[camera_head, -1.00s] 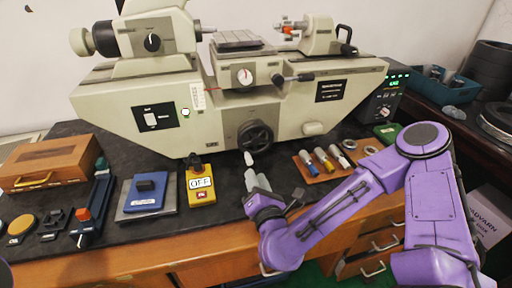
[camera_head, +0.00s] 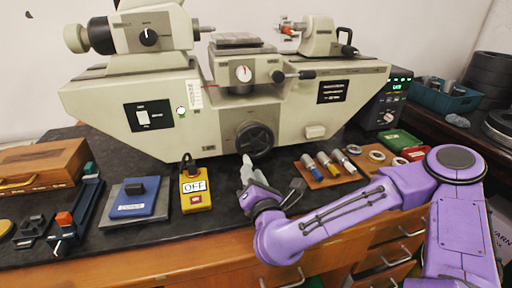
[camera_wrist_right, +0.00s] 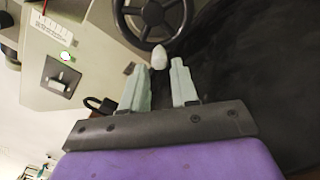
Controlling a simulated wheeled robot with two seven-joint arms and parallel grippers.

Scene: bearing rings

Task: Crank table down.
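The measuring machine carries a small ribbed table (camera_head: 236,40) at its middle. Below it, on the machine's front, is a black handwheel (camera_head: 254,139), which also shows at the top of the right wrist view (camera_wrist_right: 122,14). A pale crank knob (camera_wrist_right: 159,56) sticks out from the wheel's lower rim. My right gripper (camera_head: 247,170) is just in front of and below the wheel. In the right wrist view its two pale fingers (camera_wrist_right: 158,77) are apart, with the knob at the gap between their tips. Nothing is held. My left gripper is not in view.
A yellow box marked OFF (camera_head: 195,189) and a blue block on a plate (camera_head: 138,197) stand left of the gripper. A wooden box (camera_head: 40,168) is at far left.

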